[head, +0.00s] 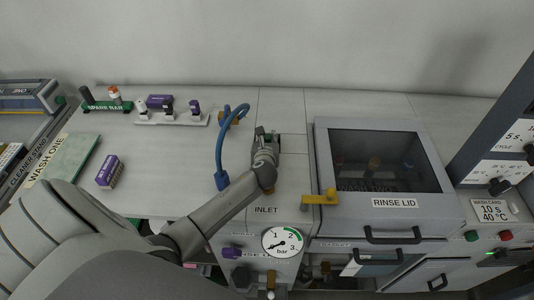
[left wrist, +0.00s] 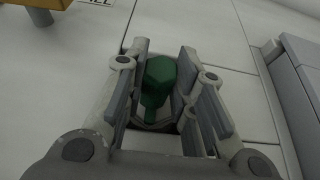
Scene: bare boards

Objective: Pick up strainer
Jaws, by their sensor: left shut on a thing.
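My left gripper (head: 267,143) is over the pale worktop, just right of the blue hose and behind the INLET label. In the left wrist view its two fingers (left wrist: 158,95) are closed on either side of a dark green faceted piece (left wrist: 160,78), which appears to be the strainer or its handle. The fingers hide its sides, and its lower part is hard to make out. I cannot tell whether it is clear of the worktop. My right gripper is not in view.
The blue hose (head: 219,150) arches close to my left gripper. The rinse box (head: 393,203) with a dark window stands to the right, a yellow lever (head: 320,198) at its front left corner. A pressure dial (head: 282,242) sits below INLET. A white rack (head: 170,118) stands behind left.

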